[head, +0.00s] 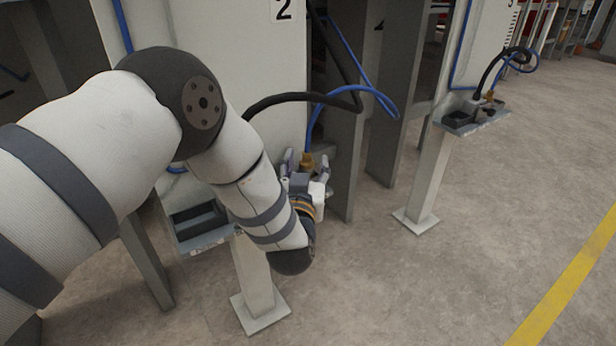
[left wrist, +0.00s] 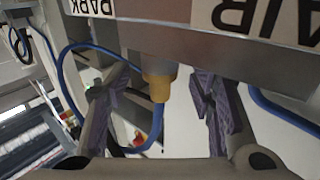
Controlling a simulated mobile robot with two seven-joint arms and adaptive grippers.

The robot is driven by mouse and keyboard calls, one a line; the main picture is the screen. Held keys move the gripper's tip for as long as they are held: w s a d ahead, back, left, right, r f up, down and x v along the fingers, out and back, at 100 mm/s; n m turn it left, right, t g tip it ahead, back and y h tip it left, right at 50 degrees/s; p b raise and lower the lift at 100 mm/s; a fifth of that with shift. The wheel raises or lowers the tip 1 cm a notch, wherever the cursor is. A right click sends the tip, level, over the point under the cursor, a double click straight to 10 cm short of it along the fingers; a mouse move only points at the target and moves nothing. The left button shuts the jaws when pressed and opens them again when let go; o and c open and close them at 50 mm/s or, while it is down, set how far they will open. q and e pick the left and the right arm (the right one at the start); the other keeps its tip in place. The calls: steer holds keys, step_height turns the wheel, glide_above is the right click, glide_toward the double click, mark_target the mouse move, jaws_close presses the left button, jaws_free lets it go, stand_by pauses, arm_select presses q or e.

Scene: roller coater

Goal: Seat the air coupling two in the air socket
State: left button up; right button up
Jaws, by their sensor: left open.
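The brass air coupling two (head: 307,160) hangs on a blue hose beside the panel marked 2. In the left wrist view the brass coupling (left wrist: 160,87) stands against the edge of a grey ledge (left wrist: 180,45) with upside-down PARK and AIR labels. My left gripper (head: 306,168) is open, its fingers on either side of the coupling. In the left wrist view my gripper's purple-grey finger pads (left wrist: 163,98) are apart, with gaps to the coupling. I cannot tell which label the coupling stands at, and the air socket is not clearly visible. My right gripper is not in view.
A thick black hose (head: 300,98) and the blue hose (head: 355,92) arch near my gripper. A grey tray (head: 200,225) on a post lies left of it. A similar stand (head: 470,120) with a coupling is farther right. The floor (head: 430,285) at front right is clear.

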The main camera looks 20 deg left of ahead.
arm_select(q)
steer(key=shift+w+a, duration=0.1)
steer(key=shift+w, duration=0.4)
jaws_close()
